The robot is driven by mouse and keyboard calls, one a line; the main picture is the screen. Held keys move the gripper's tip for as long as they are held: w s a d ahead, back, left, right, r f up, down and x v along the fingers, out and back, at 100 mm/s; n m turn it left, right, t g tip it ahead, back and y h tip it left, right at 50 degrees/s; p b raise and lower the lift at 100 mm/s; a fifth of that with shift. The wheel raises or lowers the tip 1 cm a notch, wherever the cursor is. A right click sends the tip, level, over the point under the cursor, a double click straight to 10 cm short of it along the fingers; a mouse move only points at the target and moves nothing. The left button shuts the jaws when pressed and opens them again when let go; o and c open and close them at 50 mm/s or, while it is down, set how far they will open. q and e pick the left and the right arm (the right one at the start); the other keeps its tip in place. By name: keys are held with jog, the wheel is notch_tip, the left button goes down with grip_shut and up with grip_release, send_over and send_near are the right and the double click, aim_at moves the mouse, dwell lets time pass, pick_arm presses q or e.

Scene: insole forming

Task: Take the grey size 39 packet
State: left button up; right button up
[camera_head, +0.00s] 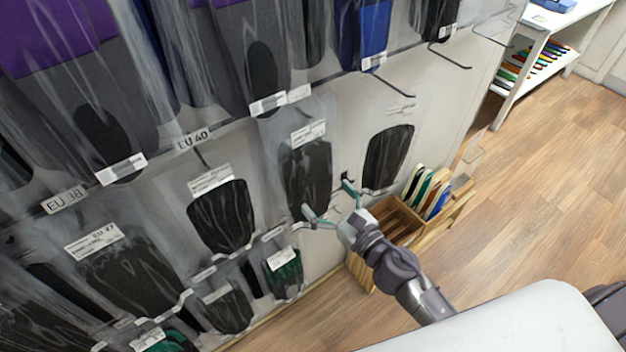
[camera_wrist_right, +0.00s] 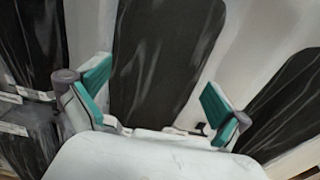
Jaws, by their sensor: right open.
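Clear packets with dark grey insoles hang on hooks on the wall rack. One dark packet (camera_head: 306,178) with a white label hangs just behind my right gripper (camera_head: 328,202); its size print is too small to read. In the right wrist view, the open teal fingers (camera_wrist_right: 157,92) stand apart on either side of a dark packet (camera_wrist_right: 165,50), which lies beyond them. I cannot tell whether they touch it. Nothing is held. I cannot make out a size 39 mark on any packet. My left gripper is not in view.
Another dark packet (camera_head: 388,158) hangs to the right, and one (camera_head: 221,217) to the left. Rail tags read EU 38 (camera_head: 64,200) and EU 40 (camera_head: 193,139). A wooden crate (camera_head: 398,217) with coloured insoles stands below right. The floor (camera_head: 540,185) at right is clear.

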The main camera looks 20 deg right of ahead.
aim_at(316, 186)
jog(key=x, duration=0.3)
jog(key=shift+w+a, duration=0.1)
jog(key=c, duration=0.9)
jog(key=shift+c, duration=0.6)
jog(key=shift+r+p, duration=0.1)
jog(key=shift+p, duration=0.2)
